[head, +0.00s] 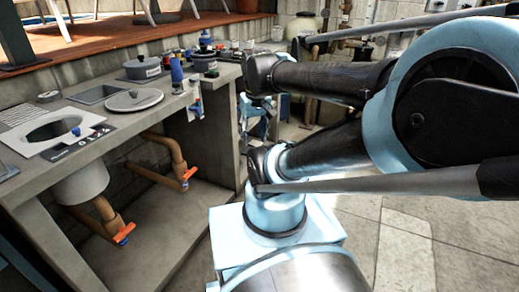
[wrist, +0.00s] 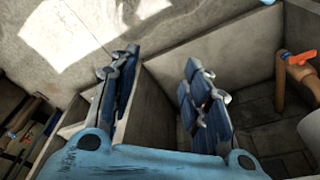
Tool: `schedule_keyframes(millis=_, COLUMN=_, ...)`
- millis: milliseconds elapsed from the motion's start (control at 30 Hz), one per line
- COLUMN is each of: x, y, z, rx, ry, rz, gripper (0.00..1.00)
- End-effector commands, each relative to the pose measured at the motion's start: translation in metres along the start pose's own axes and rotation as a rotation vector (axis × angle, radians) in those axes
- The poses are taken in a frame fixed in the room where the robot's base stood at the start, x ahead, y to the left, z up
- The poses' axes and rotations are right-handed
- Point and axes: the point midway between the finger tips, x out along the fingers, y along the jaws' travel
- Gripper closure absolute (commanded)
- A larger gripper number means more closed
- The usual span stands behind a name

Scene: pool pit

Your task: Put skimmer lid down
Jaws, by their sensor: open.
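Behind the fingers are a concrete wall edge and floor. In the head view, the gripper (head: 261,124) is below my forearm, right of the counter and well away from the lid. The lid is not visible in the wrist view.
Brown pipes with an orange valve handle (head: 124,233) run under the counter; another orange handle (wrist: 301,57) shows in the wrist view. A grey pot (head: 142,69) and a blue bottle (head: 177,74) stand behind the lid. Paved floor (head: 440,250) is clear at right.

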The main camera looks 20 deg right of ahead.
Motion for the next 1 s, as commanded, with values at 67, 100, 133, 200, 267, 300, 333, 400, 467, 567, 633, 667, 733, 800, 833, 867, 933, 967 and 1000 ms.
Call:
schedule_keyframes(millis=67, x=0.017, y=0.006, z=0.019, rx=0.046, ry=0.003, rz=0.008, gripper=0.57)
schedule_keyframes(millis=100, x=0.023, y=0.008, z=0.025, rx=0.063, ry=0.004, rz=0.011, gripper=0.57)
schedule_keyframes(millis=133, x=0.027, y=0.009, z=0.029, rx=0.074, ry=0.005, rz=0.013, gripper=0.57)
schedule_keyframes(millis=200, x=0.034, y=0.010, z=0.036, rx=0.092, ry=0.006, rz=0.016, gripper=0.57)
schedule_keyframes(millis=267, x=0.037, y=0.011, z=0.039, rx=0.101, ry=0.007, rz=0.018, gripper=0.57)
schedule_keyframes(millis=300, x=0.038, y=0.011, z=0.041, rx=0.104, ry=0.007, rz=0.019, gripper=0.57)
schedule_keyframes(millis=333, x=0.038, y=0.012, z=0.041, rx=0.105, ry=0.007, rz=0.019, gripper=0.57)
schedule_keyframes(millis=400, x=0.039, y=0.012, z=0.041, rx=0.106, ry=0.008, rz=0.019, gripper=0.57)
schedule_keyframes(millis=467, x=0.038, y=0.012, z=0.041, rx=0.105, ry=0.008, rz=0.019, gripper=0.57)
schedule_keyframes(millis=567, x=0.038, y=0.011, z=0.041, rx=0.105, ry=0.008, rz=0.019, gripper=0.57)
schedule_keyframes(millis=633, x=0.038, y=0.011, z=0.041, rx=0.105, ry=0.007, rz=0.019, gripper=0.57)
schedule_keyframes(millis=667, x=0.038, y=0.011, z=0.041, rx=0.104, ry=0.007, rz=0.019, gripper=0.57)
schedule_keyframes(millis=733, x=0.038, y=0.011, z=0.041, rx=0.104, ry=0.007, rz=0.019, gripper=0.57)
schedule_keyframes(millis=800, x=0.038, y=0.011, z=0.040, rx=0.104, ry=0.007, rz=0.019, gripper=0.57)
schedule_keyframes(millis=833, x=0.042, y=0.012, z=0.036, rx=0.104, ry=-0.001, rz=0.018, gripper=0.57)
schedule_keyframes(millis=867, x=0.044, y=0.013, z=0.033, rx=0.104, ry=-0.004, rz=0.018, gripper=0.59)
schedule_keyframes(millis=933, x=0.044, y=0.013, z=0.032, rx=0.104, ry=-0.005, rz=0.018, gripper=0.67)
schedule_keyframes(millis=967, x=0.044, y=0.013, z=0.032, rx=0.104, ry=-0.005, rz=0.018, gripper=0.67)
schedule_keyframes(millis=1000, x=0.044, y=0.013, z=0.033, rx=0.104, ry=-0.005, rz=0.018, gripper=0.67)
